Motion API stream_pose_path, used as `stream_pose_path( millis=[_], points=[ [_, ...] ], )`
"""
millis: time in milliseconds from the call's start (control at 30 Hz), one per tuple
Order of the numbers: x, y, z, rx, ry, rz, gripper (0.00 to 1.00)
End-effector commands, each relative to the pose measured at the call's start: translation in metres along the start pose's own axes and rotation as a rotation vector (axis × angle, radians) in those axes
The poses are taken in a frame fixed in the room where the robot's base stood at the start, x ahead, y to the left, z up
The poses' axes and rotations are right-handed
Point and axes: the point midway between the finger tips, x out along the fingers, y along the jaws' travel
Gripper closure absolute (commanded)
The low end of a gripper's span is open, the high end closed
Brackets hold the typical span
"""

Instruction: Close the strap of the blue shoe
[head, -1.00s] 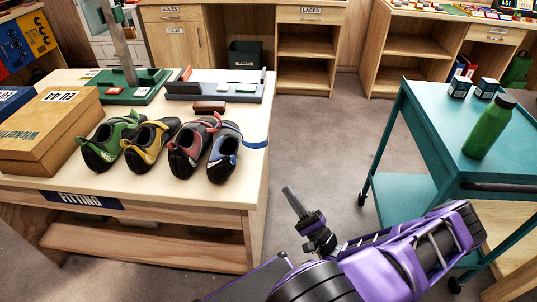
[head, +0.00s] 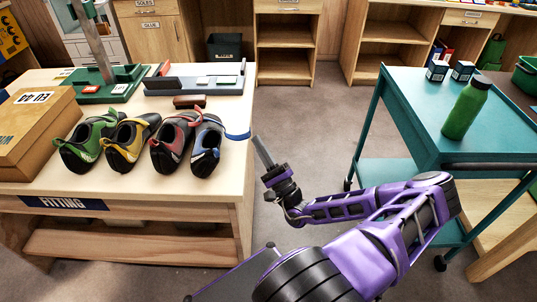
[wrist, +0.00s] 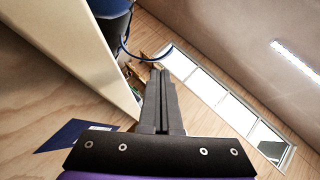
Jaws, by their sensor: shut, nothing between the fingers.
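The blue shoe (head: 206,150) stands at the right end of a row of shoes on the fitting table. Its blue strap (head: 238,136) is open and sticks out to the right, toward the table's right edge. My gripper (head: 259,143) is shut and empty, just right of that edge and close to the strap's free end. In the wrist view the closed fingers (wrist: 158,75) point toward the curved strap (wrist: 126,50), with part of the blue shoe (wrist: 110,8) at the top. I cannot tell whether fingertips and strap touch.
Red (head: 172,143), yellow (head: 129,140) and green (head: 88,141) shoes stand left of the blue one. A brown block (head: 189,101) lies behind them. The fitting table (head: 150,188) has its edge beside my gripper. A teal cart (head: 425,135) with a green bottle (head: 466,108) stands right.

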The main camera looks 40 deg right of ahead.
Motion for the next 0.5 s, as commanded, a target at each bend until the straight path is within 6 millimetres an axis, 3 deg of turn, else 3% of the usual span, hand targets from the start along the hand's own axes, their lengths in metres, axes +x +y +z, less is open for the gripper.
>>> stream_pose_path(
  millis=[500],
  points=[
    [0.0058, -0.0001, 0.0062, -0.001, -0.001, 0.002, 1.00]
  ],
)
